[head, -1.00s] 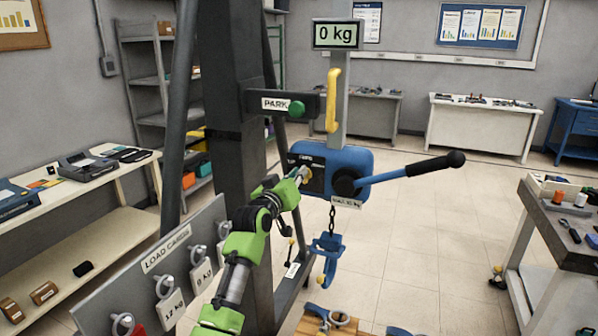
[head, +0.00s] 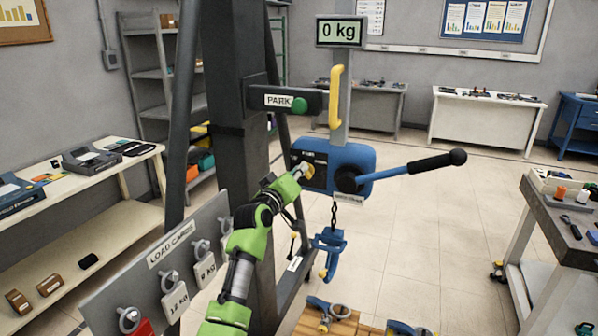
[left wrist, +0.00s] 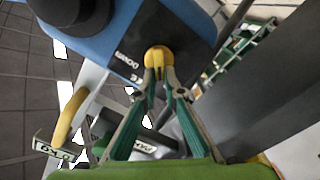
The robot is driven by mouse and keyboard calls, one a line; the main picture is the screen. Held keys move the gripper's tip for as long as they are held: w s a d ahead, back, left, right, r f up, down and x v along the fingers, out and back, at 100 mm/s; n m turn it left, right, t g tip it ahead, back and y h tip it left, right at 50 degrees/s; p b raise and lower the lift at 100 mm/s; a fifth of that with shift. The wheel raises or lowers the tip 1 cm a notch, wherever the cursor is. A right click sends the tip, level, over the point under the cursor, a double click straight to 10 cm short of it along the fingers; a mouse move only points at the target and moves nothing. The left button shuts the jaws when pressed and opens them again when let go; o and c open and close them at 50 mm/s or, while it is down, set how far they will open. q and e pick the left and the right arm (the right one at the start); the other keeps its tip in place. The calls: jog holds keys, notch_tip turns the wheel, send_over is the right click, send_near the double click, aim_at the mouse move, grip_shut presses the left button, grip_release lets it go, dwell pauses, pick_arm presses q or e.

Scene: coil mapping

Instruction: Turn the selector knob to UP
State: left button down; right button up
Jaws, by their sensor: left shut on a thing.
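The yellow selector knob (left wrist: 158,58) sits on the black label panel of the blue hoist body (head: 352,158). In the left wrist view the fingertips of my left gripper (left wrist: 160,80) are closed on the knob. In the head view the left gripper (head: 304,171) reaches the panel from the lower left and hides most of the knob. The panel's lettering is too small and partly covered to read in full, so the knob's setting cannot be told. My right gripper is in neither view.
A blue lever with a black grip (head: 430,164) sticks out right of the hoist. A blue hook (head: 328,252) hangs below on a chain. A yellow handle (head: 335,97), a PARK bracket (head: 285,101) and a display reading 0 kg (head: 340,31) are above. The load-cards board (head: 150,275) stands lower left.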

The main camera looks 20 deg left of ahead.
pick_arm(q)
jog(key=c, duration=2.1)
grip_release()
jog(key=shift+c, duration=0.2)
jog(key=shift+s, duration=0.15)
jog(key=s, duration=1.1)
jog(key=shift+s+a, duration=0.2)
jog(key=shift+s, duration=0.15)
